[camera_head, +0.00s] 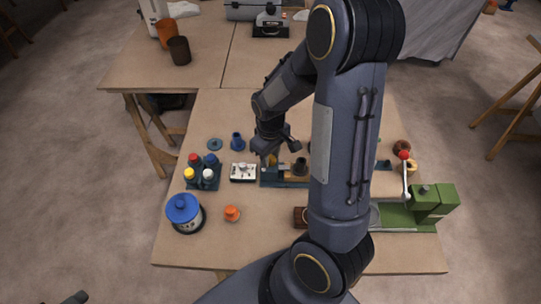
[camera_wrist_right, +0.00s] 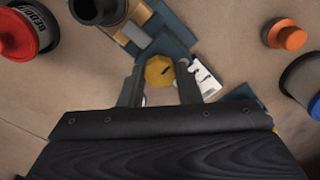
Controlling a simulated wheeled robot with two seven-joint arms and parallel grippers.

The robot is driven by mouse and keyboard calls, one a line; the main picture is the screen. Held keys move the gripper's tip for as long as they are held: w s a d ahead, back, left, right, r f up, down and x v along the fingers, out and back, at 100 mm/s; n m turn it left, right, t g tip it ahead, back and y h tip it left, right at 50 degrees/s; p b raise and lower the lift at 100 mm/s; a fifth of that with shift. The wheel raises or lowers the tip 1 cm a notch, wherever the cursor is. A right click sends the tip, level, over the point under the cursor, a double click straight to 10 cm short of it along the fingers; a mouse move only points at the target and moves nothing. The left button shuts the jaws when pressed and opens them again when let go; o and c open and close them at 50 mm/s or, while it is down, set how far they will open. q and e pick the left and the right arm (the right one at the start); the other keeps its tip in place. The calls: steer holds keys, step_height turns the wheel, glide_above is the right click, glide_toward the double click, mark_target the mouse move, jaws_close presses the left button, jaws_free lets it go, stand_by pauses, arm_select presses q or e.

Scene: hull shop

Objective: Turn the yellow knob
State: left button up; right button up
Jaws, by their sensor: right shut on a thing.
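The yellow knob (camera_wrist_right: 159,72) shows in the right wrist view as a yellow many-sided cap with a dark mark on its face. It sits between the two fingers of my right gripper (camera_wrist_right: 160,88), which is shut on it. In the head view my right gripper (camera_head: 272,150) reaches down to the left end of a blue base (camera_head: 270,180) on the table. The knob is mostly hidden there by the fingers. My left gripper does not show clearly in either view.
A white switch box (camera_head: 243,173) stands just left of the base. A green machine (camera_head: 432,203) stands at the right. My right arm hides the table's middle.

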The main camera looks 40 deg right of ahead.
steer(key=m, duration=0.3)
steer(key=shift+m, duration=0.3)
steer(key=m, duration=0.2)
steer(key=shift+m, duration=0.4)
steer(key=m+p, duration=0.2)
steer(key=m, duration=0.4)
steer(key=shift+w, duration=0.1)
steer(key=shift+m, duration=0.3)
steer(key=o, duration=1)
steer(key=shift+c, duration=0.2)
step_height(320, 180, up, 8)
steer(key=shift+f+p, duration=0.1)
steer(key=shift+p, duration=0.3)
